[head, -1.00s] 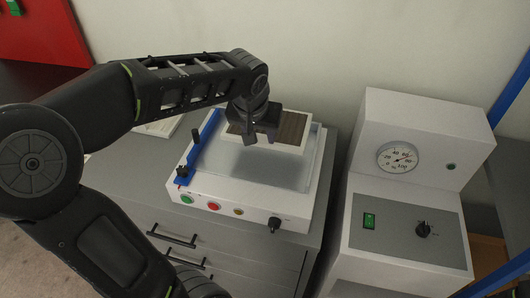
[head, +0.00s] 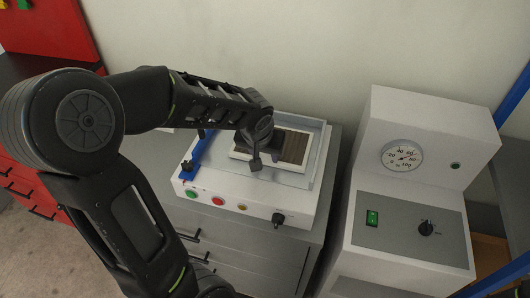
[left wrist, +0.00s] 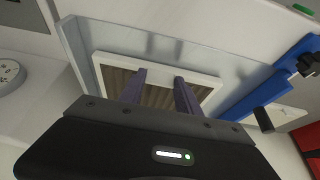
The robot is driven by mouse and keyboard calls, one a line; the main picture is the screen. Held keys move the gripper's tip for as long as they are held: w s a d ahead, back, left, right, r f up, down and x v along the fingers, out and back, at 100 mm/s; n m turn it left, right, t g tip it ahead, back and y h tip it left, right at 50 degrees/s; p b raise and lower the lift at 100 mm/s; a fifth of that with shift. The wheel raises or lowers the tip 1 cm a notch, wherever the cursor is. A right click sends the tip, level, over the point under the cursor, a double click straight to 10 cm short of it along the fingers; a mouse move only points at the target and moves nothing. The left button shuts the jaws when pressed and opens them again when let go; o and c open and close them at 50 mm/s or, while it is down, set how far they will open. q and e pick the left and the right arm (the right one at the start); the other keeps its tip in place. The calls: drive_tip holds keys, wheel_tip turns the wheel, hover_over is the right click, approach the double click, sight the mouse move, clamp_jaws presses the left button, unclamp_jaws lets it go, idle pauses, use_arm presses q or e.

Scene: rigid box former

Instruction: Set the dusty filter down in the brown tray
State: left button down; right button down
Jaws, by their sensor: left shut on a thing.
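The dusty filter (head: 291,147) has a white frame and brown pleats. It is in or just over the light grey recess of the white machine (head: 249,201); I cannot tell whether it touches the floor there. My left gripper (head: 256,163) is at its near left part and partly covers it. In the left wrist view the two fingers of the gripper (left wrist: 160,77) reach onto the filter (left wrist: 205,91), shut on it, and cover part of the pleats. I make out no clear brown tray. My right gripper is out of view.
A white cabinet with a dial gauge (head: 402,156) stands right of the machine. A blue bar (head: 197,158) with black knobs runs along the machine's left side. A brown surface (head: 488,254) shows at the right edge behind a blue post. A red cabinet is at far left.

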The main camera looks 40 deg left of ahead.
use_arm(q)
drive_tip(key=shift+f+b, duration=0.2)
drive_tip(key=shift+b, duration=0.1)
drive_tip(key=c, duration=0.9)
unclamp_jaws()
drive_tip(key=shift+r, duration=0.1)
drive_tip(key=shift+o, duration=0.2)
drive_tip(key=shift+r, duration=0.15)
drive_tip(key=shift+r+p, duration=0.15)
drive_tip(key=shift+p, duration=0.15)
drive_tip(key=b+v, duration=0.1)
drive_tip(key=v, duration=1)
drive_tip(key=shift+r, duration=0.35)
drive_tip(key=shift+s+d, duration=0.1)
drive_tip(key=shift+s, duration=0.05)
